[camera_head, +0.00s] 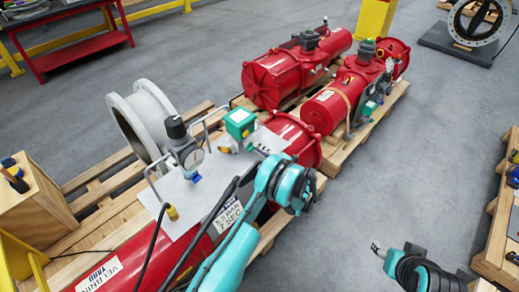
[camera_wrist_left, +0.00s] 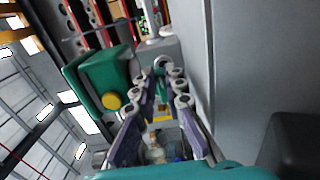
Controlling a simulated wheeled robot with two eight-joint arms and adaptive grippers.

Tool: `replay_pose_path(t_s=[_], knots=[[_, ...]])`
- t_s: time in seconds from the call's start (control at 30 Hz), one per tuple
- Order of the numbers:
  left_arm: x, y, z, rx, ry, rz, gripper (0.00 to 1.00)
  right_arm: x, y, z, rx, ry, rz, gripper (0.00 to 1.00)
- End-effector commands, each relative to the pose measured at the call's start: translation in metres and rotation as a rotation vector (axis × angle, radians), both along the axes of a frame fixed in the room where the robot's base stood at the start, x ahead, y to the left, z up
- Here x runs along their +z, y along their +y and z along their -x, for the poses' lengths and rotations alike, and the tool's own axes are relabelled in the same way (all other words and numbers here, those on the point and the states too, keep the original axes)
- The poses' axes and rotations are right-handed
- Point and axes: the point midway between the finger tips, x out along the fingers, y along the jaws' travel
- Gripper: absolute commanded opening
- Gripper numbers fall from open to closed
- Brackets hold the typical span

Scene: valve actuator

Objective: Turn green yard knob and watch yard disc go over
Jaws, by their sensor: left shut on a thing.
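A green box (camera_head: 239,122) sits on the plate atop the near red actuator (camera_head: 215,235). My left gripper (camera_head: 258,150) reaches in beside the box, partly hidden by my teal wrist. In the left wrist view the fingers (camera_wrist_left: 162,75) close together on a small part beside a green housing (camera_wrist_left: 105,80) with a yellow round cap (camera_wrist_left: 111,101). The fingers hide most of that part, so I cannot tell clearly that it is the green yard knob. I cannot make out the yard disc. My right gripper (camera_head: 379,249) is low at the right over the floor, its opening unclear.
A gauge with a black-topped regulator (camera_head: 178,130) stands close left of the green box, with tube hoops and a grey flanged ring (camera_head: 143,120) behind. Two more red actuators (camera_head: 283,75) lie on a pallet behind. Grey floor is clear between that pallet and the right-hand bench.

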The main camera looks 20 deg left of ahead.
Motion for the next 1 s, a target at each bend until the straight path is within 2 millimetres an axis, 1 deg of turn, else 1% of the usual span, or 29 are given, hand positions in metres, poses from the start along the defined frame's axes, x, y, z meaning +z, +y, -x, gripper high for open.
replay_pose_path(t_s=[0.17, 0.2, 0.23, 0.27, 0.77, 0.87, 1.0], knots=[[-0.0009, -0.0007, -0.0003, -0.002, 0.001, 0.002, 0.0, -0.0001, 0.0, 0.0, 0.0, 0.0, 0.0, 0.5], [-0.0009, -0.0007, -0.0003, -0.002, 0.001, 0.002, 0.19, -0.0001, 0.0, 0.0, 0.0, 0.0, 0.0, 0.5], [-0.0008, -0.0007, -0.0002, -0.002, 0.001, 0.002, 0.27, -0.0001, 0.0, 0.0, 0.0, 0.0, 0.0, 0.5], [-0.0008, -0.0007, -0.0002, -0.001, 0.001, 0.002, 0.32, -0.0001, 0.0, 0.0, 0.0, 0.0, 0.0, 0.5], [-0.0013, -0.0002, 0.0003, 0.0, -0.022, 0.012, 0.32, -0.0003, 0.0, 0.0, 0.0, 0.0, 0.0, 0.5], [0.0001, -0.0003, 0.0002, 0.0, -0.085, 0.034, 0.32, -0.0003, 0.0, 0.0, 0.0, 0.0, 0.0, 0.5], [0.0037, -0.0001, 0.0006, 0.0, -0.244, 0.088, 0.32, -0.0003, 0.0, 0.0, 0.0, 0.0, 0.0, 0.5]])
